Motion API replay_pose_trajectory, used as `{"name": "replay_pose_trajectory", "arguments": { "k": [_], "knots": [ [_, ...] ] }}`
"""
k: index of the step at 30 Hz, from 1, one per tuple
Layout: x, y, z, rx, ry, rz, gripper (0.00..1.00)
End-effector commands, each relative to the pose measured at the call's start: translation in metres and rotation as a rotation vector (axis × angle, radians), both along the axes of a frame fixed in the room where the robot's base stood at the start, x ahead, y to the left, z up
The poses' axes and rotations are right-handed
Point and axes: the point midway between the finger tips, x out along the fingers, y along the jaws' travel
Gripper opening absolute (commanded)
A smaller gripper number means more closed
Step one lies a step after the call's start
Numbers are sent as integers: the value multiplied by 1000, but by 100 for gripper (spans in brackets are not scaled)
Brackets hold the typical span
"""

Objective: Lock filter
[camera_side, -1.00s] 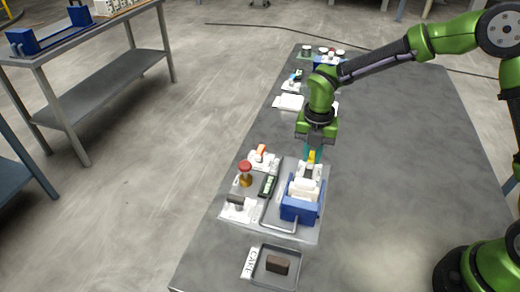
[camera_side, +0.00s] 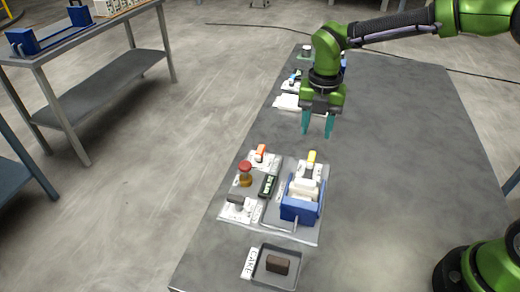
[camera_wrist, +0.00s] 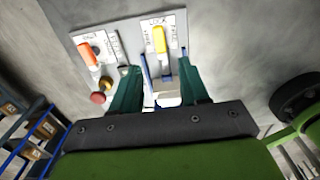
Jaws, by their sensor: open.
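The filter press (camera_side: 300,208) is a blue frame with white plates, standing on a grey board. The yellow lever (camera_side: 312,157) is at its far end. In the wrist view the yellow lever (camera_wrist: 160,39) sits on a white panel lettered "LOCK" and stands roughly upright in the picture. My gripper (camera_side: 317,136) is open and empty, with its teal fingers above and apart from the lever. Part of the press is hidden behind the fingers there.
Left of the press are an orange-red lever (camera_side: 261,152), a red knob (camera_side: 245,167) and a grey lever (camera_side: 236,200). A tray (camera_side: 260,273) with a dark block (camera_side: 278,264) lies in front. More fixtures stand at the table's far end. The table's right side is clear.

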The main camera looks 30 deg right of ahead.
Motion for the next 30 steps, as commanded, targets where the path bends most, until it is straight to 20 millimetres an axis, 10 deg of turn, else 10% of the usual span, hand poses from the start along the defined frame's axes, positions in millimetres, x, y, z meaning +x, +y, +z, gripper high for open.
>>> {"name": "replay_pose_trajectory", "arguments": {
  "k": [12, 30],
  "knots": [
    [0, 1, 76, 0, -1, 1, 45],
    [3, 1, 81, 5, -15, -131, 45]
  ]
}}
